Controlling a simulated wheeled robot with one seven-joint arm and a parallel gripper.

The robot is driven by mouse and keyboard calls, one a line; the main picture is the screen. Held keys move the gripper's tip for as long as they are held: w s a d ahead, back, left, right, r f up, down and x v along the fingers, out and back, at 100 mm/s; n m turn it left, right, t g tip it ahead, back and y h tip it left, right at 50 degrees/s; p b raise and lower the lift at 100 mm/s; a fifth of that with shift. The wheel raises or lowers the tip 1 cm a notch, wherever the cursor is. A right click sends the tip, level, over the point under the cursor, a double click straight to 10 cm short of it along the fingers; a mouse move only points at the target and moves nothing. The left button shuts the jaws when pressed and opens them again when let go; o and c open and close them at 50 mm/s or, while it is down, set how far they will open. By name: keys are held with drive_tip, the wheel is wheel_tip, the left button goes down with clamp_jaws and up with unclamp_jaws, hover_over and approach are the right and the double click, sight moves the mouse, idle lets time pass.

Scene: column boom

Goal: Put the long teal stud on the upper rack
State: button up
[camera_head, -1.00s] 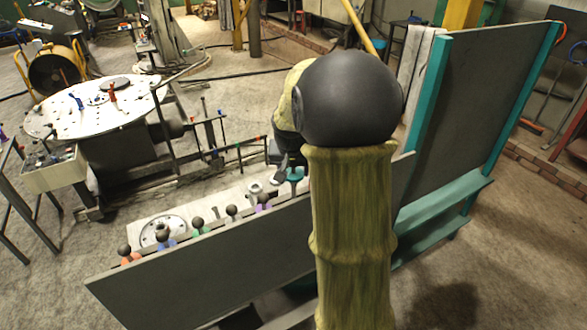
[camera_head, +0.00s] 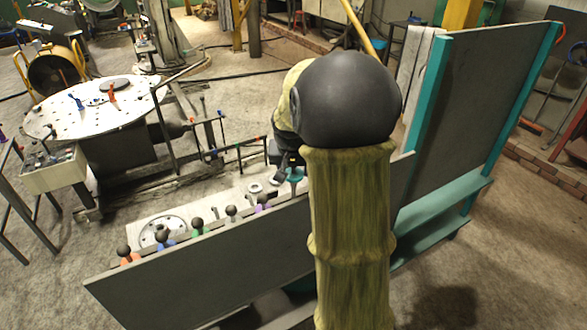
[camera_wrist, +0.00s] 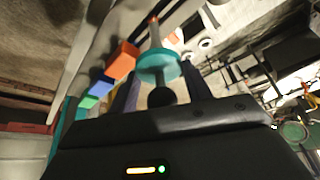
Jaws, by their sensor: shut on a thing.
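The teal stud (camera_head: 296,175) shows in the head view just above the far edge of a grey panel, at the end of a row of coloured studs. My gripper (camera_head: 292,168) is at the stud, partly hidden behind my arm. In the wrist view the stud's teal collar (camera_wrist: 158,68) and dark ball end sit between the two fingers of my gripper (camera_wrist: 162,95), which is shut on it. A pale shaft with a reddish tip points away from the gripper. A thin frame of bars with coloured ends (camera_head: 240,153) stands beyond; I cannot tell whether it is the upper rack.
Orange (camera_head: 130,257), blue (camera_head: 164,241), green (camera_head: 199,228), grey (camera_head: 231,214) and purple (camera_head: 263,203) studs line the grey panel (camera_head: 200,268). A teal-framed panel (camera_head: 480,100) stands at right. A round white table (camera_head: 90,108) is at left. Open floor lies between.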

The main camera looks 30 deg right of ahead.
sight(293, 191)
drive_tip(key=shift+f+b, duration=3.3)
drive_tip(key=shift+f, duration=0.85)
drive_tip(key=shift+f, duration=0.15)
drive_tip(key=shift+r+p, duration=3.25)
drive_tip(key=shift+r, duration=1.1)
drive_tip(key=shift+f, duration=0.15)
